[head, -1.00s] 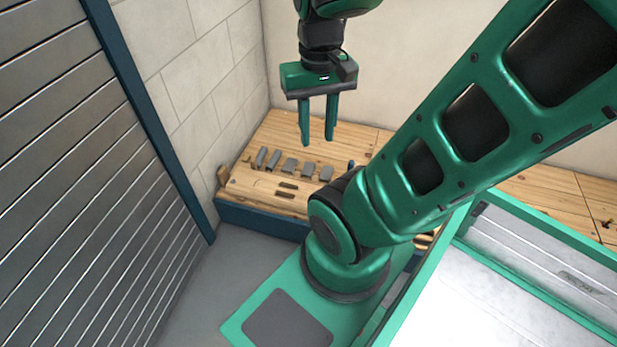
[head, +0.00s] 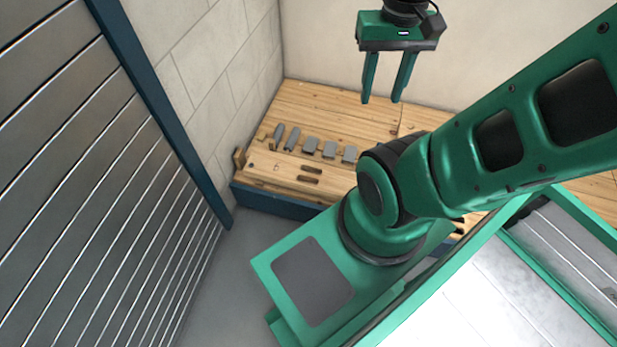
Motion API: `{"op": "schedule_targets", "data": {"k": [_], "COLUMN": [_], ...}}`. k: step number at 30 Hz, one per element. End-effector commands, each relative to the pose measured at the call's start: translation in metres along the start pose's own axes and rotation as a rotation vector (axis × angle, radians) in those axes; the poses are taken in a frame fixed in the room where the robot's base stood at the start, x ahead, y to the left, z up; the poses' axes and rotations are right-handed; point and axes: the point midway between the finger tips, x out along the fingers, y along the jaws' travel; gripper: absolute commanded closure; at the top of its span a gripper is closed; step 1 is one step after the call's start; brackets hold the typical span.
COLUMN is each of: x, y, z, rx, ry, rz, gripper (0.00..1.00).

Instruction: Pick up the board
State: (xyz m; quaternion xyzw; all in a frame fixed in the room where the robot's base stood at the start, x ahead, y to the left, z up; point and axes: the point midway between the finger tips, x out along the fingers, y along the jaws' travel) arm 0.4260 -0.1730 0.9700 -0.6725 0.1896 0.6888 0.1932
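A wooden board (head: 285,170) with two dark slots in it lies at the front of the wooden bench, above the bench's blue front. My arm hides its right end. Several grey pieces stand in a row along or just behind it; I cannot tell whether they are on it. My gripper (head: 383,101) is above the back of the bench, pointing down. Its two fingers are apart with nothing between them, and it is clear of the board.
The wooden bench (head: 325,103) stands in the corner against a pale block wall (head: 225,75). A grey slatted shutter (head: 80,190) with a blue post (head: 160,105) is on the left. The bench top behind the grey pieces is clear. Grey floor (head: 225,280) shows before the bench.

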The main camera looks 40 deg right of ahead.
Motion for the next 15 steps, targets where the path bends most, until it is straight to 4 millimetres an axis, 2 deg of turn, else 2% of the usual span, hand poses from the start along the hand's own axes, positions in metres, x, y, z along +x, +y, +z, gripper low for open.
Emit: {"op": "schedule_targets", "data": {"k": [2, 5, 11, 15], "x": [-0.003, 0.002, 0.023, 0.047], "y": [0.003, 0.003, -0.002, -0.010], "z": [0.002, -0.015, -0.072, -0.113], "rx": [-0.006, -0.043, -0.189, -0.305], "ry": [0.014, 0.015, 0.024, 0.034], "rz": [-0.005, 0.001, 0.012, 0.010], "gripper": [0.61, 0.61, 0.61, 0.61]}}
